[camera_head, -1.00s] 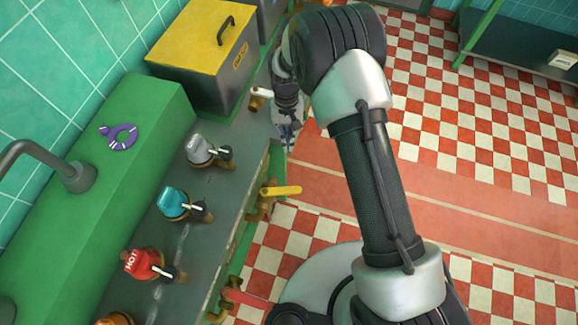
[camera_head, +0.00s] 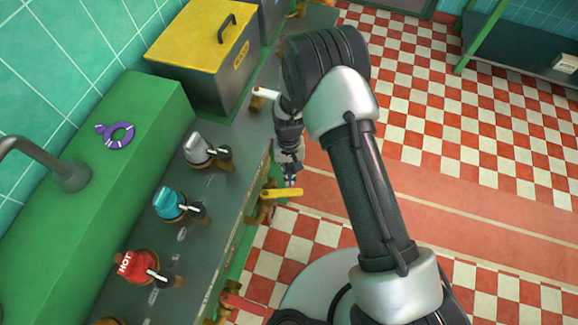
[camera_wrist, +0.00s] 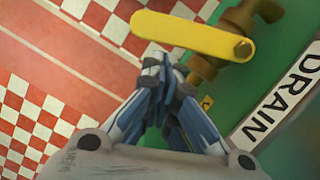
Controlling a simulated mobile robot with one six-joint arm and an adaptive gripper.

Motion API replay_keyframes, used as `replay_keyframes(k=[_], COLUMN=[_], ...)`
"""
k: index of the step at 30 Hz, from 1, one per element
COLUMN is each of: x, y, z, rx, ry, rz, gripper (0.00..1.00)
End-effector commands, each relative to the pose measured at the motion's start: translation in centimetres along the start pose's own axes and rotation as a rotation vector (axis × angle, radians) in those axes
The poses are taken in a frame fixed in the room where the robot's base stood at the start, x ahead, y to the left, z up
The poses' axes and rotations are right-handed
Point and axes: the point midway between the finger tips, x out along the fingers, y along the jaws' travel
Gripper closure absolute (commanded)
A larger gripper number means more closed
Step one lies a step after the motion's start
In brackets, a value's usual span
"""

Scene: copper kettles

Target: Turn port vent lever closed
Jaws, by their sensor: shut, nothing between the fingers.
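A yellow lever (camera_head: 284,193) sticks out to the right from a brass valve on the counter's front side. In the wrist view the yellow lever (camera_wrist: 185,34) lies across the top, its pivot at its right end on the brass valve (camera_wrist: 237,22). A white sign reading DRAIN (camera_wrist: 285,97) is beside it. My gripper (camera_head: 290,180) is shut and empty, just above the yellow lever in the head view. Its fingertips (camera_wrist: 168,68) are close below the lever in the wrist view; contact cannot be told. No label reading port vent is legible.
A red lever (camera_head: 246,303) is lower on the counter front. A white-handled valve (camera_head: 264,93) is by the yellow-lidded box (camera_head: 203,40). The checkered floor (camera_head: 440,130) to the right is clear.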

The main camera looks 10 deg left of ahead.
Motion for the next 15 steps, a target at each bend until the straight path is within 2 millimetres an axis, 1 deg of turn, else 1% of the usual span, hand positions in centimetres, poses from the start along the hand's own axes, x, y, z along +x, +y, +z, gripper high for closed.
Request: replay_keyframes(k=[11, 14, 15], x=[0.0, 0.1, 0.1], y=[0.0, 0.4, 0.7], z=[0.3, 0.9, 1.4], rx=[0.002, 0.062, 0.116], ry=[0.000, -0.001, -0.003], rz=[-0.001, -0.016, -0.029], gripper=[1.00, 1.00, 1.00])
